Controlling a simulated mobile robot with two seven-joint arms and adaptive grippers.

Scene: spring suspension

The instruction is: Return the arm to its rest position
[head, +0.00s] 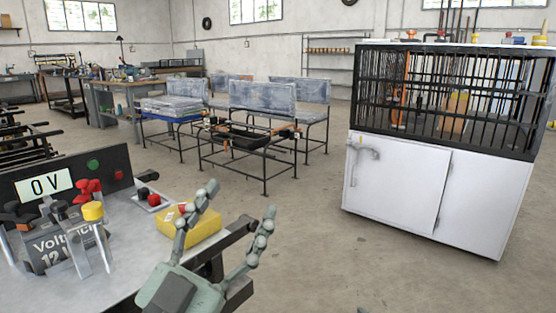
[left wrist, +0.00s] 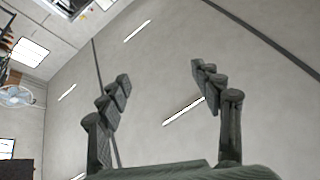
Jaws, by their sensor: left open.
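My left gripper (head: 240,200) is raised at the lower middle of the head view, fingers spread and pointing up. It is open, with nothing between the fingers. It is in front of the right end of the workbench (head: 128,272). In the left wrist view, its two fingers (left wrist: 160,76) stand apart against the ceiling. A tiny grey-green tip shows at the bottom edge of the head view, perhaps part of my right gripper; its state cannot be seen.
The bench holds a 0 V display (head: 46,184), a voltage block (head: 62,250) with coloured knobs, and a yellow box (head: 190,226) near the left gripper. A white cabinet (head: 395,185) with a barred top stands right. Open floor (head: 330,250) lies between.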

